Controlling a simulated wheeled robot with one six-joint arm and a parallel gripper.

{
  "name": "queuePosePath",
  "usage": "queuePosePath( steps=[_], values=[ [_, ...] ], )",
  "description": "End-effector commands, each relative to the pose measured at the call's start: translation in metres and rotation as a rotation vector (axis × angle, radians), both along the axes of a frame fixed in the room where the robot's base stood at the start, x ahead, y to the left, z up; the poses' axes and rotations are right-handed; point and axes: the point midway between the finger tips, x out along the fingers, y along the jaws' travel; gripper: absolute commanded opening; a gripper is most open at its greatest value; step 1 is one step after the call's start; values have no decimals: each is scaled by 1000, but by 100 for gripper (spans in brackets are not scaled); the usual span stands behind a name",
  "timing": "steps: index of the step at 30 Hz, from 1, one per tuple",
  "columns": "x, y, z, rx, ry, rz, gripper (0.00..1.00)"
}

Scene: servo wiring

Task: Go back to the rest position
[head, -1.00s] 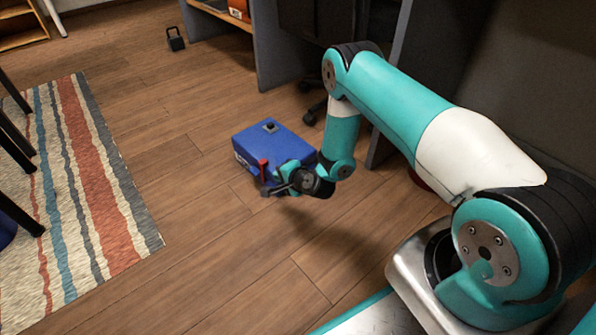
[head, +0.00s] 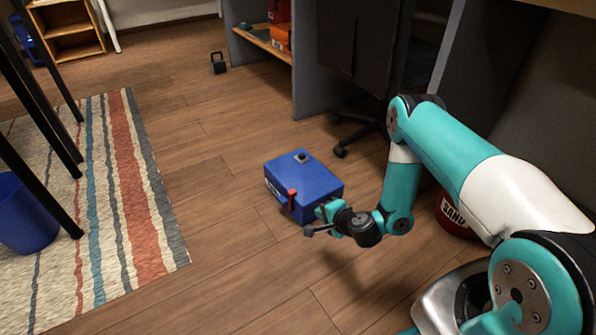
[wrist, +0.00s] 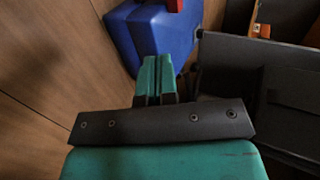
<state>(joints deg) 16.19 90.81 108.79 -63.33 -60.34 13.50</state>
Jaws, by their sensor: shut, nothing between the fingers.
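My gripper (head: 318,222) is at the end of my teal and white arm, low over the wooden floor, just in front of a blue box. The wrist view shows its two teal fingers (wrist: 154,78) pressed together with nothing between them. The blue box (head: 312,182) stands on the floor with a small dark knob on top and a red lever (head: 291,198) on its front side. In the wrist view the box (wrist: 142,35) lies just beyond the fingertips. I cannot tell whether the gripper touches it.
A striped rug (head: 128,190) and a blue bin (head: 25,215) lie to the left. A dark padlock-shaped weight (head: 218,66) stands farther back. A grey desk panel (head: 312,60), a chair base (head: 345,135) and a red container (head: 455,217) are near my arm. Floor left of the box is clear.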

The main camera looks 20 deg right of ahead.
Motion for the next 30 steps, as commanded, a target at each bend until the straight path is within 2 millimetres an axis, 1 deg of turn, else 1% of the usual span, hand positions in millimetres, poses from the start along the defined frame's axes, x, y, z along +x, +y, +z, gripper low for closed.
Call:
queuePosePath(
  steps=[3, 5, 8, 11, 12, 14, 15, 17, 18, 20, 21, 23, 24, 26, 27, 29, 30],
  values=[
    [1, 0, 1, 0, -1, 3, 0],
    [4, 3, 9, -4, -6, 20, 0],
    [16, 17, 40, -21, -28, 109, 0],
    [30, 43, 96, -57, -58, 273, 0],
    [33, 57, 122, -78, -70, 352, 0],
    [33, 77, 161, -112, -83, 475, 0],
    [30, 90, 186, -139, -91, 555, 0],
    [22, 107, 222, -181, -99, 671, 0],
    [15, 118, 246, -209, -103, 746, 0],
    [1, 133, 280, -257, -106, 856, 0],
    [-10, 141, 301, -289, -107, 925, 0],
    [-29, 152, 333, -341, -105, 1027, 0],
    [-43, 158, 352, -378, -101, 1092, 0],
    [-66, 164, 380, -433, -93, 1185, 0],
    [-83, 167, 398, -470, -85, 1244, 0],
    [-108, 168, 423, -529, -73, 1328, 0],
    [-126, 168, 437, -567, -61, 1379, 0]
  ],
)
